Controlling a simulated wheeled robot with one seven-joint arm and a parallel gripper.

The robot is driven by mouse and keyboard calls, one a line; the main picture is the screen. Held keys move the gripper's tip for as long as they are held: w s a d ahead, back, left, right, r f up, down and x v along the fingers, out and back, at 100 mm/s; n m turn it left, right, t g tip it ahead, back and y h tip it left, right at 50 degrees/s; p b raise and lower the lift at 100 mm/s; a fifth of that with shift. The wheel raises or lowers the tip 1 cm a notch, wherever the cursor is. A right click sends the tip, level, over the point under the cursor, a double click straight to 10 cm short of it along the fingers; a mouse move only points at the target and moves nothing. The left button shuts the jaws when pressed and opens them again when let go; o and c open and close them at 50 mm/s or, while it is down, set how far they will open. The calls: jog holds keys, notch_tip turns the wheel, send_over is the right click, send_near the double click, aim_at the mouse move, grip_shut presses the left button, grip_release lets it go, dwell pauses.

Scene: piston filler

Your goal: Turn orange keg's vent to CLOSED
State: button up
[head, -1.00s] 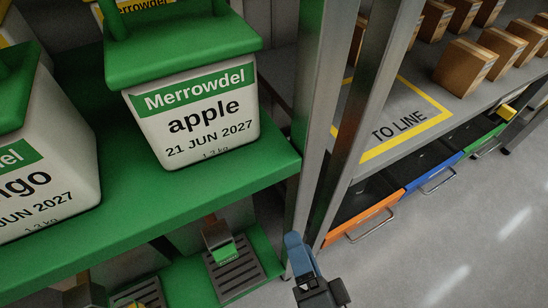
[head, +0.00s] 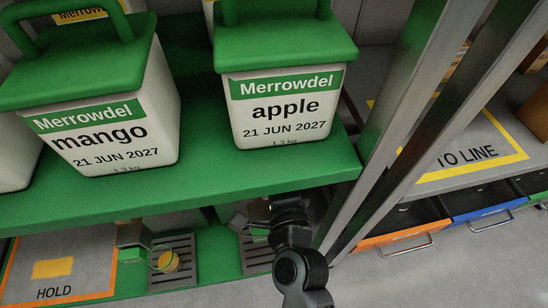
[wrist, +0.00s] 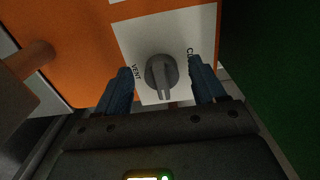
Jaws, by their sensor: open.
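The orange keg (wrist: 80,50) fills much of the wrist view. Its white panel (wrist: 143,34) carries a grey round vent knob (wrist: 162,74) with a raised ridge pointing toward the bottom of the picture. "VENT" is printed left of the knob; lettering starting "CL" is at its right, partly covered by a finger. My gripper (wrist: 161,78) is open, one blue finger on each side of the knob, with gaps showing between fingers and knob. In the head view my arm reaches under the green shelf; the keg and fingertips are hidden there.
The green shelf (head: 200,195) holds mango (head: 105,130) and apple (head: 285,105) tubs above my arm. Metal posts (head: 400,120) stand right of the arm. Below are a grey HOLD mat (head: 90,255) and drip grates (head: 175,265). A brown knob-like part (wrist: 38,52) sticks out left.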

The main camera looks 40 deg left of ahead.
jog(key=shift+w+a, duration=0.2)
jog(key=shift+a, duration=0.05)
jog(key=shift+c, duration=0.4)
jog(key=c, duration=1)
jog(key=shift+o, duration=0.2)
jog(key=shift+f, duration=0.1)
jog(key=shift+w+d+f+n+b, duration=0.1)
jog(key=shift+w+f+n+b, duration=0.1)
jog(key=shift+n+b, duration=2.15)
jog(key=shift+w+d+f+n+b, duration=0.15)
jog(key=shift+n+b, duration=0.85)
jog(key=shift+n, duration=2.5)
jog(key=shift+w+d+f+n+b, duration=0.1)
jog(key=shift+f+n+b, duration=0.1)
jog(key=shift+n+b, duration=2.15)
jog(key=shift+n+p, duration=0.55)
jog(key=shift+n, duration=0.25)
